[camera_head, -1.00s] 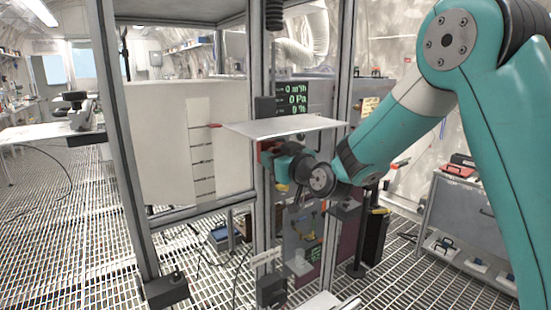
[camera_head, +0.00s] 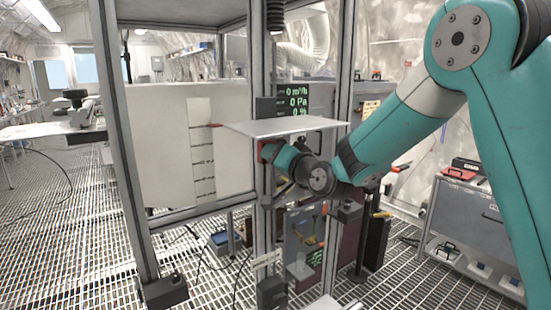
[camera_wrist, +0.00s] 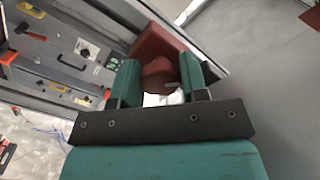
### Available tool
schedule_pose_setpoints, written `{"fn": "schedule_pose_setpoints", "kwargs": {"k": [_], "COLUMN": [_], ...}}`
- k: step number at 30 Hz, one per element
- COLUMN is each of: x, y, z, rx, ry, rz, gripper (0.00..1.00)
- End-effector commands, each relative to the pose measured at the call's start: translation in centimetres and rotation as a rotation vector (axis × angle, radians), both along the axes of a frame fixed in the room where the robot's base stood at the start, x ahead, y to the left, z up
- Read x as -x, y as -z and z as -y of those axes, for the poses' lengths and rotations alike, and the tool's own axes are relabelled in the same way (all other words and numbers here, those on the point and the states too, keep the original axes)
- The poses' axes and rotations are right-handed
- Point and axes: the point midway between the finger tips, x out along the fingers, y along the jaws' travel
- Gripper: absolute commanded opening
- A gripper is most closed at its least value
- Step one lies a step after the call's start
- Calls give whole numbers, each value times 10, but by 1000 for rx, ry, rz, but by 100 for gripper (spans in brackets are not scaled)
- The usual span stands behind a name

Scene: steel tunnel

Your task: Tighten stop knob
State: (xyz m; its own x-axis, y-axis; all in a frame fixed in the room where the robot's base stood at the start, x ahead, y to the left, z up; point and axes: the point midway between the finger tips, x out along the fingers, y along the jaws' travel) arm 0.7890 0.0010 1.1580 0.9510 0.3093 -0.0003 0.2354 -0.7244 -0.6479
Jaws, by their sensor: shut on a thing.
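A dark red knob (camera_wrist: 160,76) sits between the two teal fingers of my gripper (camera_wrist: 160,82) in the wrist view. My gripper is shut on it. A red block (camera_wrist: 160,43) lies directly behind the knob, against a metal profile. In the head view, my gripper reaches the upright under the flat plate, and a red part (camera_head: 264,151) shows at its tip. The knob itself is hidden by my gripper there.
A thin white plate (camera_head: 285,127) extends just above my gripper. A metal upright (camera_head: 260,215) stands beside it. A green-lettered display (camera_head: 294,98) is behind. A grey cabinet (camera_head: 465,215) stands at the right. Open grating floor (camera_head: 70,235) lies at the left.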

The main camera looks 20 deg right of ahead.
Motion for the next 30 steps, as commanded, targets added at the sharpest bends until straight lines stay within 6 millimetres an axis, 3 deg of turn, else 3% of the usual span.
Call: {"fn": "schedule_pose_setpoints", "kwargs": {"k": [10,25,26,28,30], "x": [0,0,0,0,0], "y": [0,0,0,0,0], "z": [0,0,0,0,0], "rx": [-113,-127,-127,-127,-127], "ry": [1,1,1,1,1], "rz": [-37,-41,-41,-41,-41], "gripper": [17,17,47,63,66]}}
